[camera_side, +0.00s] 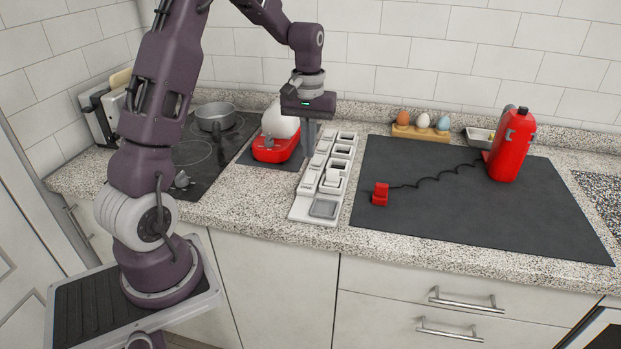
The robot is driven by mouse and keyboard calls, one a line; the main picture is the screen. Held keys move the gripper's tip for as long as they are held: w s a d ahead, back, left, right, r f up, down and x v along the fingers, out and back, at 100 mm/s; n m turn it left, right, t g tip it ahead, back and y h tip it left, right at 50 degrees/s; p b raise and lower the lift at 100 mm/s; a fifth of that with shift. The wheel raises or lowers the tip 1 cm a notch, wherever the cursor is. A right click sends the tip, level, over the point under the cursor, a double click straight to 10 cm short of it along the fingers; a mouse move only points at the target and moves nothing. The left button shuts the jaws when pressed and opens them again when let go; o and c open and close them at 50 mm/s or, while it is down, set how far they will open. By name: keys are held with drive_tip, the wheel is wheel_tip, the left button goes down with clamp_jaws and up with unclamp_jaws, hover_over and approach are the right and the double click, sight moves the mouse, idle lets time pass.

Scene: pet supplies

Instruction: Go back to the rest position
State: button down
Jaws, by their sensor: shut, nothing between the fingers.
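My gripper (309,137) hangs at the end of my arm, pointing down, above the left part of the white compartment tray (313,208). Its fingers are shut with nothing seen between them. A red base (277,149) with a round white object (280,121) on it stands on a dark mat just left of my gripper. I cannot tell from this view how far the fingertips are above the tray.
A large dark mat (470,225) covers the right counter. On it stand a red bottle-like device (511,146) and a small red block (380,194), with a dark coiled cord between them. A wooden egg holder (420,133) and a pot (215,117) stand behind.

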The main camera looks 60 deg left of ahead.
drive_tip(key=s+d+r+m+t, duration=0.2)
drive_tip(key=s+d+r, duration=0.3)
drive_tip(key=d+r, duration=0.15)
drive_tip(key=s+d+r+m+t, duration=0.1)
drive_tip(key=s+d+r+m, duration=0.2)
drive_tip(key=s+d+r, duration=0.4)
drive_tip(key=s+d+f+m+t, duration=0.1)
drive_tip(key=s+d+m+t, duration=0.1)
drive_tip(key=s+d+m, duration=0.2)
drive_tip(key=s+d, duration=0.3)
drive_tip(key=s, duration=0.3)
drive_tip(key=shift+t, duration=0.3)
drive_tip(key=shift+f, duration=0.1)
